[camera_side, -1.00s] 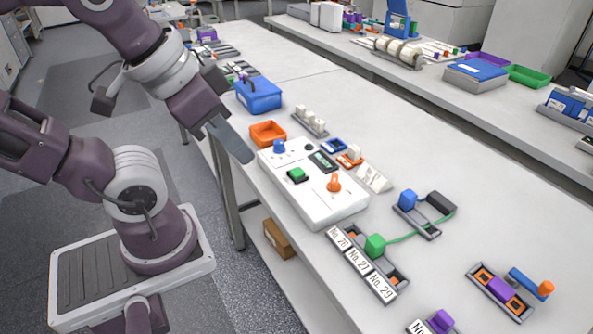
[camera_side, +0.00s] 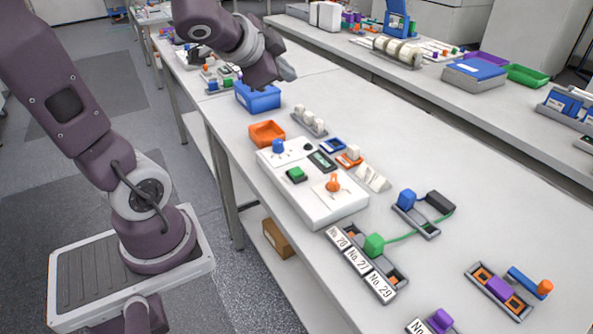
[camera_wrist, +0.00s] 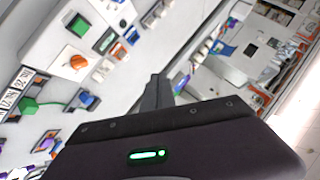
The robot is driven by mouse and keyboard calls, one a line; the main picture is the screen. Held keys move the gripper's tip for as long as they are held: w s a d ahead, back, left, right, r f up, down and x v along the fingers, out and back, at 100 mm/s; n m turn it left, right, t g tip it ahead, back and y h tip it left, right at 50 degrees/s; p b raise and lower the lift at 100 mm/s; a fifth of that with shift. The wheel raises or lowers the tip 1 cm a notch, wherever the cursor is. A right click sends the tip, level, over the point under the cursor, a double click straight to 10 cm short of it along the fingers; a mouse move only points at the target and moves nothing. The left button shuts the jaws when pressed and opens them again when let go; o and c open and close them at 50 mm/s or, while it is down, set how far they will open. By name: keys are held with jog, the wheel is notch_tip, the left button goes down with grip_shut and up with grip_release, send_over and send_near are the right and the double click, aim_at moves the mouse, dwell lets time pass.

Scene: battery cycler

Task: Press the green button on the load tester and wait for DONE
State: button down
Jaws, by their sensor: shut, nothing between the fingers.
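The load tester (camera_side: 335,210) is a white box on the bench with a green button (camera_side: 296,174), a blue knob (camera_side: 278,146), an orange knob (camera_side: 333,183) and a small dark display (camera_side: 321,160). Its display text is too small to read. My gripper (camera_side: 288,72) is up and behind the tester, above the far part of the bench near the blue bin, well apart from the button. Its grey fingers (camera_wrist: 156,94) are shut and empty in the wrist view.
A blue bin (camera_side: 258,97) and an orange tray (camera_side: 267,133) stand behind the tester. White blocks in a rack (camera_side: 310,122) are beside them. A green plug (camera_side: 375,245) with a cable and label cards lie in front.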

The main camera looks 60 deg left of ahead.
jog(key=w+a+f+m+h, duration=0.2)
jog(key=w+m, duration=0.1)
jog(key=w, duration=0.1)
jog(key=m+g+h, duration=0.1)
jog(key=m+h, duration=0.5)
jog(key=h, duration=0.1)
send_over(292, 171)
notch_tip(292, 171, down, 9)
jog(key=shift+f, duration=0.2)
jog(key=shift+f, duration=4.4)
jog(key=shift+f, duration=0.4)
